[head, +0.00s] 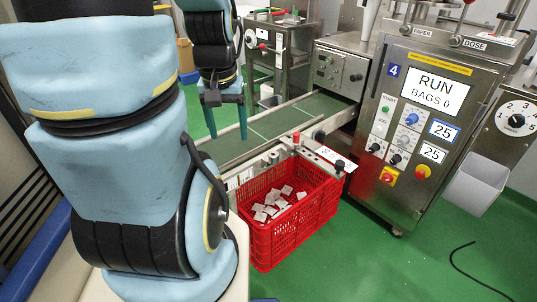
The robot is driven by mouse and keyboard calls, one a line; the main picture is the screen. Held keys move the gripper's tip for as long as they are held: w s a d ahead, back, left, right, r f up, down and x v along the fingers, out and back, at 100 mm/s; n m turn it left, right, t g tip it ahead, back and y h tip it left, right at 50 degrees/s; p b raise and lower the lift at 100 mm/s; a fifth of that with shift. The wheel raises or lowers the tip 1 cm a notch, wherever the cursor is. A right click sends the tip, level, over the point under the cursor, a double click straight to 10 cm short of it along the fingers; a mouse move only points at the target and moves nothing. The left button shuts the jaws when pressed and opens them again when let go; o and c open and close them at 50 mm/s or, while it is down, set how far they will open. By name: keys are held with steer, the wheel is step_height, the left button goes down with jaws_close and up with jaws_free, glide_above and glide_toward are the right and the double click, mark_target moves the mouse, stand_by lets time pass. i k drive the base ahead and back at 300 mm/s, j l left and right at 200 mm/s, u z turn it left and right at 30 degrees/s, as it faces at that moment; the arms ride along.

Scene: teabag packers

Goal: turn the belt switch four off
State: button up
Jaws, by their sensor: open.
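The machine marked 4 (425,120) stands at the right, with a screen reading RUN, BAGS 0. The small labels are too small to read, so I cannot tell which is the belt switch. My gripper (227,136) hangs with its teal fingers pointing down and apart, empty, over the green conveyor belt (270,124), well left of the panel.
A red crate (262,238) with several white teabags stands below the belt's near end. A red knob (296,138) and a black knob (340,165) sit on the belt-end frame. A black cable (462,268) lies on the green floor, right. Another machine stands behind.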

mark_target(320, 135)
steer(key=l+z, duration=0.1)
steer(key=l, duration=0.55)
steer(key=i+l+z, duration=0.15)
steer(key=l, duration=0.55)
steer(key=i+z, duration=0.25)
